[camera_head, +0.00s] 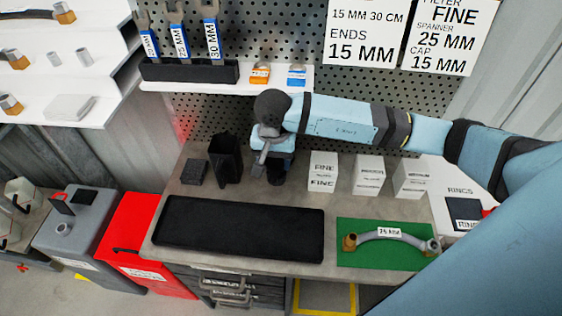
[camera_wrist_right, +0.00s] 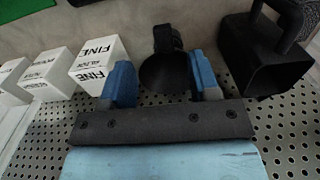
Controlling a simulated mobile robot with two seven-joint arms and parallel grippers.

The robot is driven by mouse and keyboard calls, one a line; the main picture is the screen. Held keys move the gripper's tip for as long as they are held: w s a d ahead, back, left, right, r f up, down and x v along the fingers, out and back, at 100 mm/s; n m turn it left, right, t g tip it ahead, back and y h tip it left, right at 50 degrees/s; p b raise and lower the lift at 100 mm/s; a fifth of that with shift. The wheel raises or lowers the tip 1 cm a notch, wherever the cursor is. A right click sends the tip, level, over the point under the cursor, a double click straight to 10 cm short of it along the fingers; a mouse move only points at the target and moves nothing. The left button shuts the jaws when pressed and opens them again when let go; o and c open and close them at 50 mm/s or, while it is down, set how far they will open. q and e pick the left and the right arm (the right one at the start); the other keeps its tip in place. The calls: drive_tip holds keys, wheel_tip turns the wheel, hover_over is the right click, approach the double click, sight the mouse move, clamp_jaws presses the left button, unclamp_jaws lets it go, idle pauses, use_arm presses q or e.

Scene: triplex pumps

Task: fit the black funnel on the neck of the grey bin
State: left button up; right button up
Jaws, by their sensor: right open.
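The black funnel (camera_head: 277,174) stands at the back of the bench, partly hidden under my right gripper (camera_head: 271,148). In the right wrist view the funnel (camera_wrist_right: 166,72) lies between the two blue fingers of the open right gripper (camera_wrist_right: 163,80). A gap shows beside the fingers, and I cannot tell whether either one touches it. The grey bin (camera_head: 86,222) stands on the floor at the lower left, with a short round neck (camera_head: 63,229) on top and a raised dark lid beside it. My left gripper is not in view.
A black jug (camera_head: 225,158) and a small dark block (camera_head: 194,172) stand left of the funnel. White filter boxes (camera_head: 323,171) stand to its right. A black mat (camera_head: 238,229) and a green mat (camera_head: 367,257) with a hose lie in front. A red bin (camera_head: 140,240) adjoins the grey bin.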

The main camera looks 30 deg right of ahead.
sight(273, 174)
drive_tip(key=f, duration=0.2)
drive_tip(key=f+p, duration=0.1)
drive_tip(key=f, duration=0.1)
drive_tip(key=w+f+p, duration=0.1)
drive_tip(key=f, duration=0.1)
drive_tip(key=shift+d+f, duration=0.1)
drive_tip(key=shift+f, duration=0.6)
drive_tip(key=shift+c, duration=0.2)
drive_tip(key=c, duration=1)
